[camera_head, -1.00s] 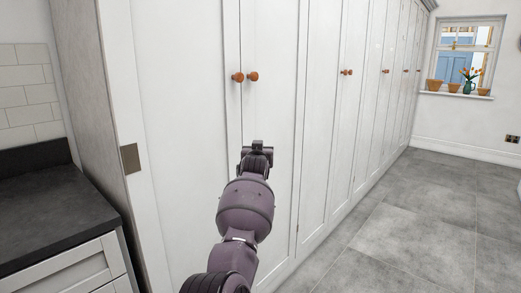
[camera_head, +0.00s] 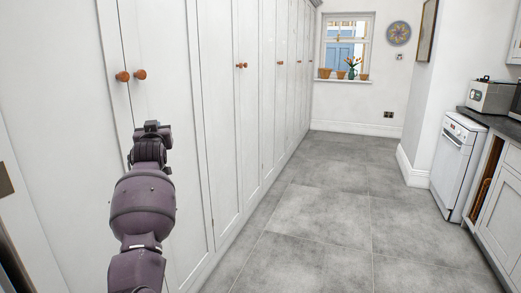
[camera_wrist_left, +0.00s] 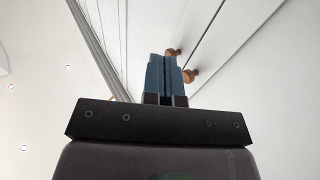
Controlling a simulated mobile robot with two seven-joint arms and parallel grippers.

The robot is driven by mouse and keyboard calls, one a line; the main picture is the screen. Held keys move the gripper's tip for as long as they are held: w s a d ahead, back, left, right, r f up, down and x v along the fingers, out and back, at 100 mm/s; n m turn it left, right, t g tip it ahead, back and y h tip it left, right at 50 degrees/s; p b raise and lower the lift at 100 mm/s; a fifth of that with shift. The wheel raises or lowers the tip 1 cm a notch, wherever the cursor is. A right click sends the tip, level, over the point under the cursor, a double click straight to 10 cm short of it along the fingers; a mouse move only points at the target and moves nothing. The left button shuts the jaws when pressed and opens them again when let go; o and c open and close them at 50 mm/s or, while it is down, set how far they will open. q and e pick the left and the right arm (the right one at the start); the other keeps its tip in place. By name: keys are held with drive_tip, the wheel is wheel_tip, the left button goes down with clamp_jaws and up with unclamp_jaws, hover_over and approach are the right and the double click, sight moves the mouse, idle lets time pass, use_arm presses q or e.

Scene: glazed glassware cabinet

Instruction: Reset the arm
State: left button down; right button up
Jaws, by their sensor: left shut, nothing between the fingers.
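My left arm comes in from the lower left of the head view. Its gripper (camera_head: 151,128) is held up in front of the white cupboard doors, below two round orange-brown knobs (camera_head: 131,76). In the left wrist view the gripper's two blue fingers (camera_wrist_left: 166,80) are together with nothing between them. The knobs (camera_wrist_left: 181,65) show beyond and beside the fingertips there; I cannot tell the exact distance. My right gripper is not in view.
Tall white cupboards (camera_head: 218,100) line the left side. The grey tiled floor (camera_head: 325,215) is clear ahead. A window (camera_head: 343,45) with pots is at the far end. A white appliance (camera_head: 456,160) and a worktop with a toaster (camera_head: 491,97) stand at the right.

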use_arm(q)
drive_tip(key=s+d+f+m+g+h+p, duration=0.1)
drive_tip(key=s+f+g+p, duration=0.1)
drive_tip(key=s+f, duration=1)
drive_tip(key=s+d+f+m+g+h+p, duration=0.2)
drive_tip(key=s+f, duration=1.1)
drive_tip(key=s, duration=1.7)
drive_tip(key=s+d+f+m+g+h+p, duration=0.1)
drive_tip(key=s+f+g+h+p, duration=0.1)
drive_tip(key=s+f, duration=1)
drive_tip(key=s+g+p, duration=0.1)
drive_tip(key=s+p, duration=0.1)
drive_tip(key=s, duration=0.6)
drive_tip(key=shift+s+d+f+m+g+p, duration=0.25)
drive_tip(key=shift+s+d+m+g+p, duration=0.05)
drive_tip(key=shift+s+m+g+p, duration=0.1)
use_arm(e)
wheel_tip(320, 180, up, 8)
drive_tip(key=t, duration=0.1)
